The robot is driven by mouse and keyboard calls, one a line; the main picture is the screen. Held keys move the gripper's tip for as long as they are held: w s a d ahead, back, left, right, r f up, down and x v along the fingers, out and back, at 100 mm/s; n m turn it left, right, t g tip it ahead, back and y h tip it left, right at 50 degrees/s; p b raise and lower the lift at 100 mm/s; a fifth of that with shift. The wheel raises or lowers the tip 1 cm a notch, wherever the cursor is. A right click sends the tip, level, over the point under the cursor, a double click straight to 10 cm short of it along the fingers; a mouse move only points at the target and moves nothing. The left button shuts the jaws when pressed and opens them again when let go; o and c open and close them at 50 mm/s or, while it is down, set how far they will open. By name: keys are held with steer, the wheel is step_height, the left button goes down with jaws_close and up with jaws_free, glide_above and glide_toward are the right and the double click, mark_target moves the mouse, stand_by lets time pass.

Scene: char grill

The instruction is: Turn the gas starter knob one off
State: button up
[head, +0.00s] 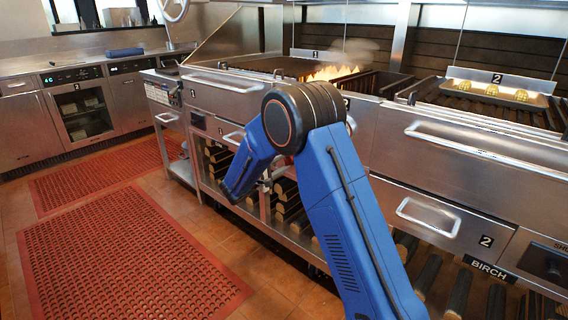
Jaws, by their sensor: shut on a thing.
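My blue arm crosses the middle of the head view, with its elbow in front of the grill. Only a small grey part of my gripper (266,182) shows beside the blue forearm, low at the front of grill section 1. The gripper is shut on what seems to be gas starter knob one. The fingertips and the knob are hidden behind my arm, so I cannot see which way the knob points. A small patch of red (284,160) shows just under the elbow; I cannot tell what it is. Flames (332,73) burn on grill section 1 (262,65).
Drawer 2 (425,218) and a panel with a black knob (552,264) are at the right. Logs (428,275) lie on the shelf below. Yellow food (492,90) sits at the back of section 2. Red floor mats (130,255) cover open floor at left.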

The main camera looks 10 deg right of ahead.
steer(key=shift+s+f+m, duration=0.1)
steer(key=shift+m, duration=0.4)
steer(key=o, duration=1)
steer(key=shift+o, duration=0.2)
steer(key=shift+a, duration=0.15)
steer(key=v, duration=1.7)
steer(key=shift+s, duration=0.1)
